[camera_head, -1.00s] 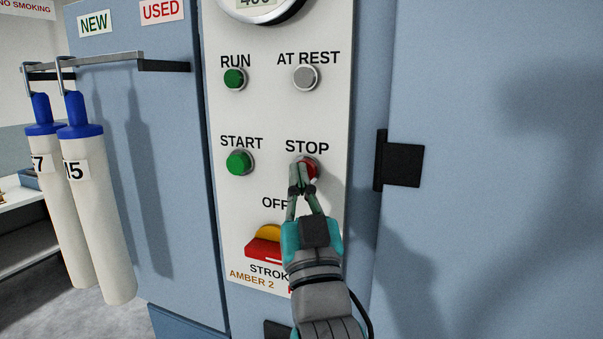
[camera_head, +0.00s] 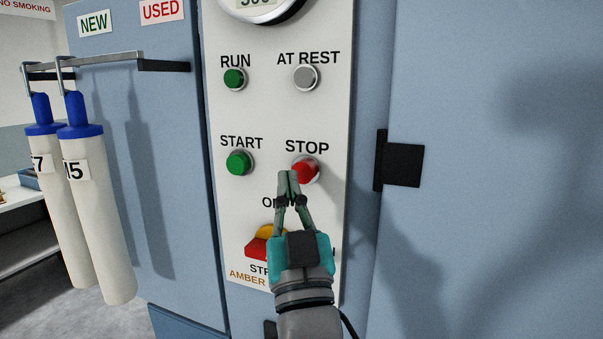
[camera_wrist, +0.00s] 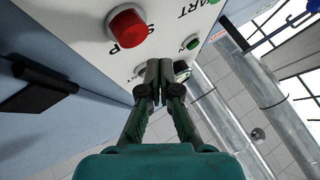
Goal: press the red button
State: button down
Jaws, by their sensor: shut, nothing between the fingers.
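The red button (camera_head: 305,170) sits under the word STOP on the white control panel (camera_head: 270,120). It also shows large at the upper left of the wrist view (camera_wrist: 128,27). My gripper (camera_head: 288,176) is shut and empty, its fingertips together just left of and slightly below the red button in the head view. In the wrist view the fingertips (camera_wrist: 153,66) appear beside the button, with a visible gap. The fingers hide part of the lettering below STOP.
A green START button (camera_head: 239,162) is left of the red one. A green RUN lamp (camera_head: 234,79) and a grey AT REST lamp (camera_head: 305,77) are above. A red and yellow switch (camera_head: 259,246) is below, partly behind my gripper. A black hinge (camera_head: 400,161) projects at right.

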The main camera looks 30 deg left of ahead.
jog(key=s, duration=0.3)
jog(key=shift+d, duration=0.35)
dwell(0.6)
jog(key=w+d+f+m+h, duration=0.1)
jog(key=d+f+h, duration=0.1)
jog(key=d+f, duration=0.35)
jog(key=w+d+f+h, duration=0.1)
jog(key=w+d+f, duration=0.1)
jog(key=f, duration=0.7)
jog(key=w+d+f+m+h, duration=0.1)
jog(key=d+f+h, duration=0.1)
jog(key=d+f, duration=0.35)
jog(key=s+d+f+m+h, duration=0.1)
jog(key=s+d+f+h, duration=0.1)
jog(key=d+f, duration=0.55)
jog(key=s+d+f+m+h, duration=0.1)
jog(key=s+d+f+h, duration=0.3)
jog(key=f, duration=0.6)
jog(key=s+d+f+m+h, duration=0.2)
jog(key=s+d+f+h, duration=0.1)
jog(key=s+d+f, duration=0.75)
jog(key=s+d+m+g+h, duration=0.1)
jog(key=s+d, duration=0.3)
jog(key=s, duration=0.4)
jog(key=s+d+m+g+h, duration=0.2)
jog(key=s+d, duration=0.3)
jog(key=s, duration=0.3)
jog(key=shift+f+h, duration=0.2)
jog(key=shift+h, duration=0.2)
